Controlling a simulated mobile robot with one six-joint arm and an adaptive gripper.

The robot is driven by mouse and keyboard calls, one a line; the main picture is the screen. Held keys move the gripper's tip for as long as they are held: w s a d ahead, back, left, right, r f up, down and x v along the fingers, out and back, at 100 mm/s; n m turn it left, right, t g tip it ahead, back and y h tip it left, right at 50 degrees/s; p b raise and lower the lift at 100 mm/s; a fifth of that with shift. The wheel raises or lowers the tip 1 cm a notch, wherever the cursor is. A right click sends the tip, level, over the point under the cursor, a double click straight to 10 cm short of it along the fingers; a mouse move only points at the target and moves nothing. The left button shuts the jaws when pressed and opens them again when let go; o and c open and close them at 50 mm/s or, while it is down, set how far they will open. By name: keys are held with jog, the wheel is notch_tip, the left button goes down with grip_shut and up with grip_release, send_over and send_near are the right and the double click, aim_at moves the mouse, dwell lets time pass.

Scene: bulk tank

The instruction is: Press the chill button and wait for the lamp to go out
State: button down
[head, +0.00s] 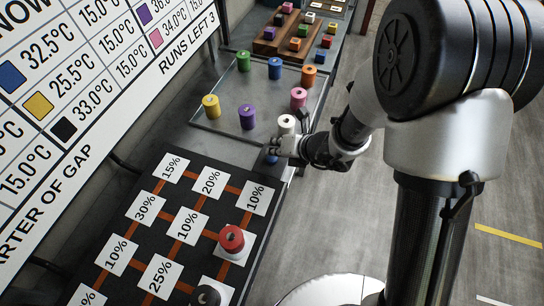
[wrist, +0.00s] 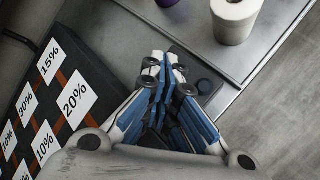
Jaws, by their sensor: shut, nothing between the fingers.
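My gripper (head: 273,150) is at the counter's front edge, between the white cylinder and the dark percentage board. In the wrist view my gripper (wrist: 165,65) has its blue-padded fingers together, with nothing between them.
A white cylinder (head: 286,124) stands close behind my gripper, with several coloured cylinders on the glassy plate. A red cylinder (head: 231,238) stands on the percentage board (head: 148,185). A wall display (head: 75,110) lists temperatures and "RUNS LEFT 3". Floor at right is open.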

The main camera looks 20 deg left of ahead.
jog(key=shift+f, duration=0.25)
jog(key=shift+f+b, duration=0.55)
jog(key=shift+b, duration=0.1)
dwell(0.5)
jog(key=shift+r, duration=0.15)
jog(key=shift+r+p, duration=0.8)
jog(key=shift+r, duration=0.05)
notch_tip(320, 180, up, 5)
jog(key=p, duration=0.4)
dwell(0.4)
jog(key=shift+w, duration=0.1)
